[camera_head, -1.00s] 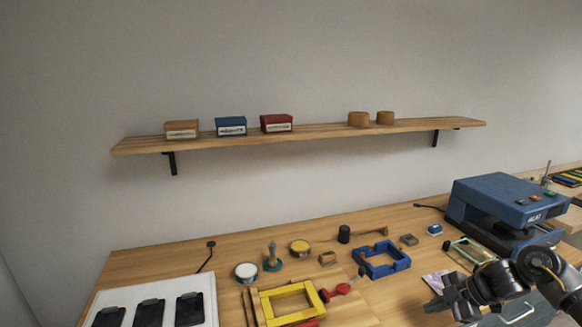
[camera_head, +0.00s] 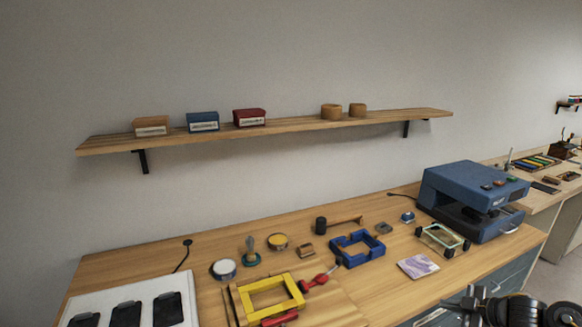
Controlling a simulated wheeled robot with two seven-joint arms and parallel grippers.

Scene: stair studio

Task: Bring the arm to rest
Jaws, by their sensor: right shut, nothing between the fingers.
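My right gripper (camera_head: 452,308) shows at the bottom right edge, low in front of the bench's front edge. It is shut and holds nothing. Part of my right arm (camera_head: 515,310) shows beside it, cut off by the picture's lower edge. My left arm and gripper are not in view.
A wooden bench (camera_head: 350,287) holds a yellow frame (camera_head: 270,283), a blue frame (camera_head: 357,249), a purple patterned card (camera_head: 418,266) and a blue heat press (camera_head: 475,198). A white board (camera_head: 187,285) lies at left. A wall shelf (camera_head: 290,127) carries small boxes. A second bench (camera_head: 548,198) stands at right.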

